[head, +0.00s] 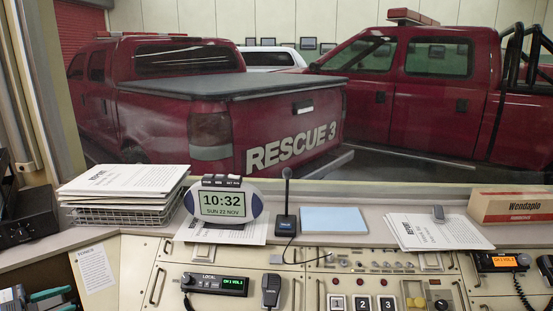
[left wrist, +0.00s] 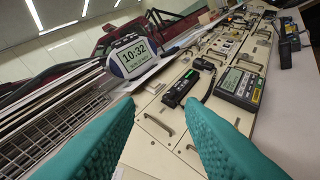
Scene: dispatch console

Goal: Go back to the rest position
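My left gripper (head: 38,297) shows at the bottom left corner of the head view, partly cut off by the frame edge. In the left wrist view its two teal fingers (left wrist: 161,118) stand wide apart with nothing between them. Beyond them is the cream console panel (left wrist: 150,135) with handles. The gripper appears clear of the console. My right gripper is in neither view.
On the ledge stand a wire tray of papers (head: 125,213), a clock (head: 223,203), a microphone (head: 285,222), a blue pad (head: 333,220), loose papers (head: 440,233) and a cardboard box (head: 512,206). A radio (head: 214,284) and handset (head: 271,290) sit on the console. Red trucks stand behind the window.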

